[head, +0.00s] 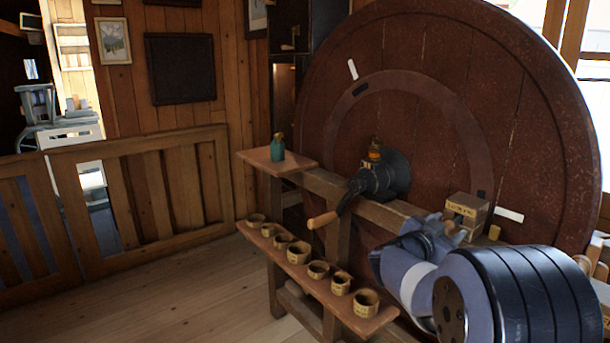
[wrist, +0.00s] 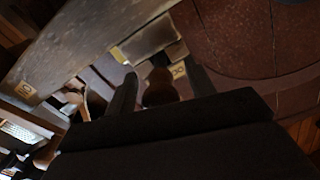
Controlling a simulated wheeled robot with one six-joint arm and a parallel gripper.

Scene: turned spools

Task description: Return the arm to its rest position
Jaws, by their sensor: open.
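My gripper (wrist: 160,76) shows in the wrist view as two dark fingers standing apart. A brown rounded wooden piece (wrist: 160,88) shows between the fingers, and I cannot tell how far beyond them it is. In the head view my arm reaches in from the lower right, bent low in front of the bench. The fingers are not clear there.
A wooden bench (head: 322,184) carries a dark machine with a wooden handle (head: 322,220), a teal bottle (head: 278,148) and a small box (head: 466,212). A low shelf (head: 300,272) holds several small tubs. A large red-brown disc (head: 440,60) stands behind. Floor at left is clear.

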